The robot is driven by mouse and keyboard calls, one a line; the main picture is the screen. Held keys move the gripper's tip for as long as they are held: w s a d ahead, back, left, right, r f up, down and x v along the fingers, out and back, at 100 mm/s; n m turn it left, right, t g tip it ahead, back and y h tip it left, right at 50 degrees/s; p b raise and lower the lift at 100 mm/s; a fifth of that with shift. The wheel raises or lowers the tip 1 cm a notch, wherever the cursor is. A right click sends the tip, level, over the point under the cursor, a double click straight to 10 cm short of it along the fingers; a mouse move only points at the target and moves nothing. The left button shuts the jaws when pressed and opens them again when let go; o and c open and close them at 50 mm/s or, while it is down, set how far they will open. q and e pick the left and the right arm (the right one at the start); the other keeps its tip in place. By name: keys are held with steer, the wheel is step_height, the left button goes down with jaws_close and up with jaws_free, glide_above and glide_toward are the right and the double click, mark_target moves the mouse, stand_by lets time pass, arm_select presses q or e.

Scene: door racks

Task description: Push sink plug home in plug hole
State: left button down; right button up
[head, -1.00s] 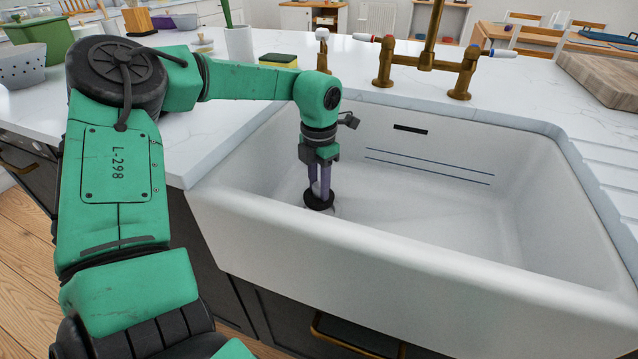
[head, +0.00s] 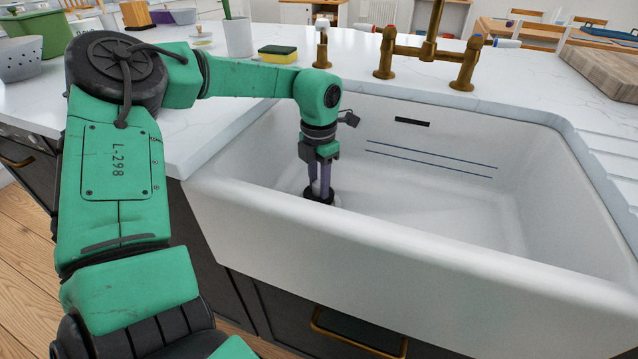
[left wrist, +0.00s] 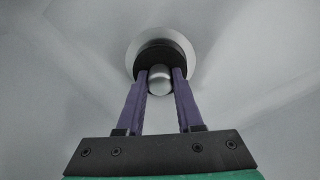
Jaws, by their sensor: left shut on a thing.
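The sink plug is a black disc with a pale rounded knob on top. In the left wrist view the plug (left wrist: 158,60) shows inside the pale ring of the plug hole (left wrist: 190,55). My left gripper (left wrist: 160,82) has its two purple fingers shut on the knob. In the head view my left gripper (head: 319,187) points down into the left part of the white sink (head: 420,260), and the black plug (head: 320,200) shows under the fingertips. I cannot tell how deep the plug sits; its underside is hidden. My right gripper is not in view.
A brass tap (head: 427,52) stands behind the sink, with a small brass fitting (head: 321,45) to its left. A yellow and green sponge (head: 278,54) lies on the counter near the back edge. The rest of the basin is clear.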

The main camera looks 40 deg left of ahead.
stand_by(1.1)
arm_select(q)
steer(key=shift+f+b, duration=1.35)
steer(key=shift+c, duration=2.4)
jaws_free()
steer(key=shift+r, duration=0.1)
step_height(320, 180, up, 14)
steer(key=p, duration=0.2)
steer(key=shift+r+p, duration=0.25)
steer(key=shift+p, duration=0.05)
